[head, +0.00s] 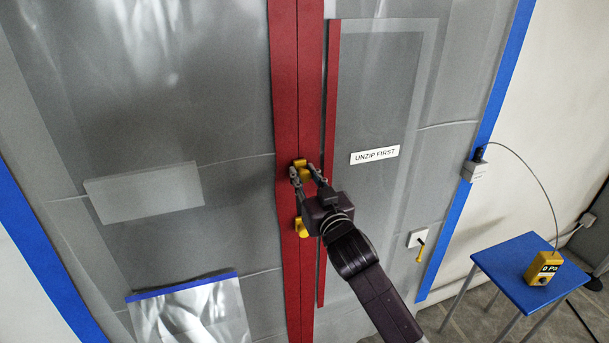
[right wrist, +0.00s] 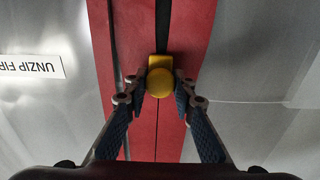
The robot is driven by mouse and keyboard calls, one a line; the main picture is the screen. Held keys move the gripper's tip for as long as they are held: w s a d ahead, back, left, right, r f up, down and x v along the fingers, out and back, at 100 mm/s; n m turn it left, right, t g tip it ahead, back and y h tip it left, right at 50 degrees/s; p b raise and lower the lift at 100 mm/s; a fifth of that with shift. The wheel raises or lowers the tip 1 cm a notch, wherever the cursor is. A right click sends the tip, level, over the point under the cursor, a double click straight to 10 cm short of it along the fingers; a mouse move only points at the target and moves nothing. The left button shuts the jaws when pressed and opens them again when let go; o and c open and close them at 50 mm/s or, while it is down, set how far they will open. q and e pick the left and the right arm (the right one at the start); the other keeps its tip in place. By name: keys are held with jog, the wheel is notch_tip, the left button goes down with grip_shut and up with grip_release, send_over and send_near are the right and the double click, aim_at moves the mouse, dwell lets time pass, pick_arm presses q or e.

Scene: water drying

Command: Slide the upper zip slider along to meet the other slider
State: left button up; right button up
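The upper zip slider (head: 302,164) is a yellow piece on the red vertical zip band, left of the "UNZIP FIRST" label. In the right wrist view, its round yellow knob (right wrist: 160,82) lies between the fingertips. The other slider (head: 301,228) is also yellow and sits lower on the same band, partly hidden by my right gripper. A dark slit (right wrist: 162,25) runs from the upper slider in the right wrist view. My left gripper is not in view.
The red zip band (head: 284,60) runs down a grey translucent sheet edged with blue tape (head: 509,60). The "UNZIP FIRST" label (head: 375,155) is at its right. A blue table (head: 505,266) with a yellow gauge (head: 543,268) reading 0 Pa stands at the lower right.

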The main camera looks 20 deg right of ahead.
grip_shut()
jog(key=shift+f, duration=0.15)
notch_tip(320, 180, down, 14)
jog(key=b, duration=0.8)
jog(key=shift+b, duration=0.4)
jog(key=o, duration=0.7)
grip_release()
jog(key=shift+r, duration=0.2)
jog(key=s, duration=1.2)
jog(key=shift+d, duration=0.2)
